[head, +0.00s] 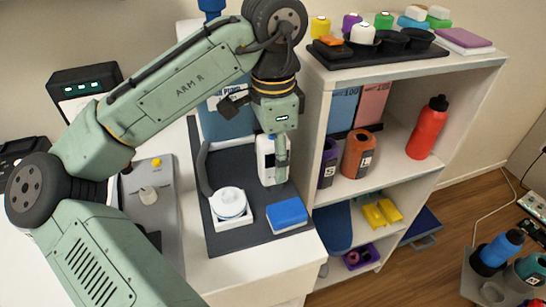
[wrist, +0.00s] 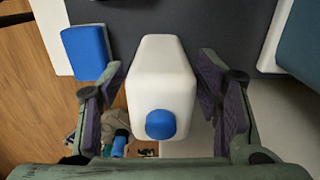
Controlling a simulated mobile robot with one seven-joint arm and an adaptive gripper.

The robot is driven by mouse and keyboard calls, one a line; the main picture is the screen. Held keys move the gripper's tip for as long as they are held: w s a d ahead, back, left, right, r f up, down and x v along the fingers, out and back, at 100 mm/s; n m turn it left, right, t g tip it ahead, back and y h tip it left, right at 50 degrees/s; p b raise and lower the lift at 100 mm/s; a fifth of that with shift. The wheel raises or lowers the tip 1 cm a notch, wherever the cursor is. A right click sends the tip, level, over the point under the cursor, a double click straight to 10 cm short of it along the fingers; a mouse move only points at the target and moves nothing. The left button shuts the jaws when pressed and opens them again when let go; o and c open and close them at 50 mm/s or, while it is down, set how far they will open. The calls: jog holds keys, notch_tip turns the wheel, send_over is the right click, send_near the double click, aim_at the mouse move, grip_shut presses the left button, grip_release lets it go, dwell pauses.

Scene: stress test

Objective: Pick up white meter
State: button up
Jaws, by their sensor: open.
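The white meter (head: 265,158) stands upright on a dark mat (head: 238,168) on the white counter, partly covered by my gripper in the head view. In the wrist view the meter (wrist: 160,75) is a white block with a round blue knob on its near end. My gripper (head: 274,150) is at the meter from above. In the wrist view my gripper (wrist: 160,78) is open, with one purple-padded finger on each side of the meter. Gaps show between the pads and the meter, so it is not clamped.
A white device with a round top (head: 229,204) and a blue block on a white base (head: 287,213) stand on the mat in front. A white shelf (head: 420,66) with bottles and jars rises close on the right. A grey device (head: 150,200) stands left.

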jog(key=shift+f, duration=0.9)
jog(key=shift+c, duration=0.2)
jog(key=c, duration=1.3)
